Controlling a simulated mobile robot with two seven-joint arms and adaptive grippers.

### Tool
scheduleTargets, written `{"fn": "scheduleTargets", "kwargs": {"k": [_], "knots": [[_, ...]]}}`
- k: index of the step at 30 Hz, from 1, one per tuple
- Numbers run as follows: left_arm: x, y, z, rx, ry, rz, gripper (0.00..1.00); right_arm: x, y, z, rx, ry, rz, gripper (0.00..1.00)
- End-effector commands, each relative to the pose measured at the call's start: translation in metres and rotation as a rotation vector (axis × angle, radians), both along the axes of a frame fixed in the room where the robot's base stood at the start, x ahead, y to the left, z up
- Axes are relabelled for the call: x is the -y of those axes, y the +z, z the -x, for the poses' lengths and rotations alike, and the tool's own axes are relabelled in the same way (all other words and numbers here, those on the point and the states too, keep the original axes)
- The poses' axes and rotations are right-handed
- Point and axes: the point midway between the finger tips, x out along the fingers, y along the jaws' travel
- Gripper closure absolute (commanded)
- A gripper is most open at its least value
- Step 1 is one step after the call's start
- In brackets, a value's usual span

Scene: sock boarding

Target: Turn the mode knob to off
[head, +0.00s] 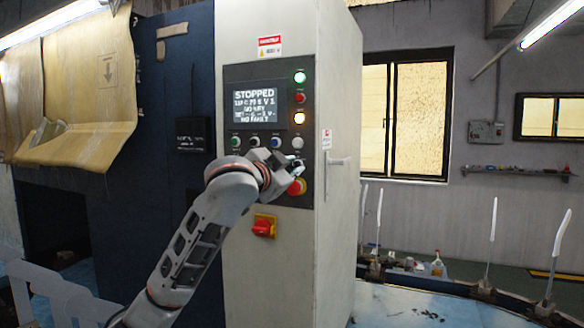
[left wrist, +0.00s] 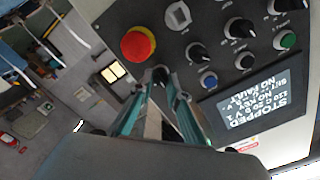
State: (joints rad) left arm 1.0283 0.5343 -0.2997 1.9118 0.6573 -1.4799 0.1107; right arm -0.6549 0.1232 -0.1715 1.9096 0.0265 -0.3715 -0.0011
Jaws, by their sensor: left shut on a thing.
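My left gripper (head: 296,172) reaches across the front of the control panel (head: 308,150). It is shut on a small black knob (left wrist: 160,72) at the end of a row of knobs. I take this to be the mode knob, though its label cannot be read. The fingers (left wrist: 163,88) hide part of the knob, so its pointer direction cannot be told. In the head view the arm and gripper cover the knob row. The screen (head: 255,107) reads "STOPPED". My right gripper is not in view.
A red emergency stop button (left wrist: 138,43) on a yellow base sits close beside the gripper. More black knobs (left wrist: 200,51) and coloured buttons (left wrist: 208,79) share the panel. Below it is a red switch (head: 264,227) on a yellow plate. A door handle (head: 338,160) is at right.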

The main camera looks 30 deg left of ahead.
Motion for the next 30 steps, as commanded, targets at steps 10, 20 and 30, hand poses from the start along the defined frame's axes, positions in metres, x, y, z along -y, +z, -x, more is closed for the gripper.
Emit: {"fn": "scheduleTargets", "kwargs": {"k": [10, 20, 30], "knots": [[0.000, -0.001, 0.000, -0.001, 0.000, 0.001, 0.67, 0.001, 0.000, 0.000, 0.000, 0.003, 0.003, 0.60], [0.001, 0.000, 0.010, 0.001, -0.001, 0.001, 0.67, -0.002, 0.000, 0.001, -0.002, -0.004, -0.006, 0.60], [0.004, 0.000, 0.074, 0.001, -0.001, 0.000, 0.67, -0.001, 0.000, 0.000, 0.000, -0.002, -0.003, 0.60]]}}
